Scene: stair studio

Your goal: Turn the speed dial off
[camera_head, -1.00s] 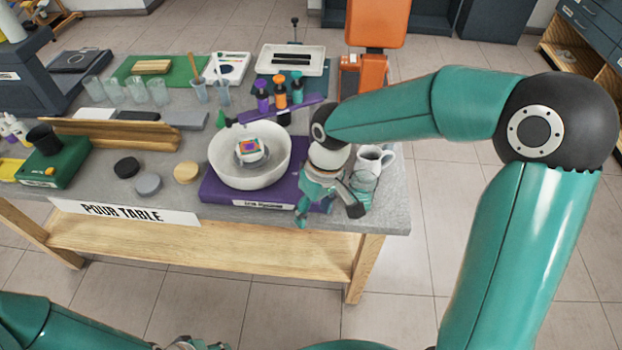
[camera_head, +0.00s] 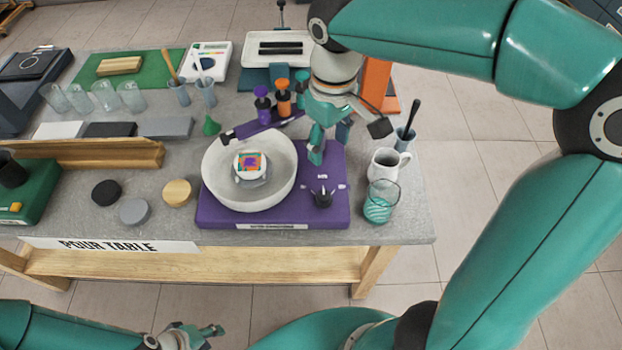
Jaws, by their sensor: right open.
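The speed dial is a small black knob (camera_head: 322,198) on the right part of the purple spinner base (camera_head: 225,217), with small pale marks around it. Which mark it points to is too small to tell. A white bowl (camera_head: 215,165) sits on the base's left part, with a small block with a colourful top (camera_head: 250,163) inside it. My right gripper (camera_head: 346,143) is open and empty, above and behind the dial and apart from it. My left gripper (camera_head: 190,338) is low at the bottom edge, away from the table and partly cut off.
A glass with teal stripes (camera_head: 381,203) and a white mug (camera_head: 386,166) stand right of the base. A cup with a dark-handled tool (camera_head: 404,138) is behind them. Purple and orange bottles (camera_head: 283,98) stand behind the bowl. Three round discs (camera_head: 135,211) lie left of it.

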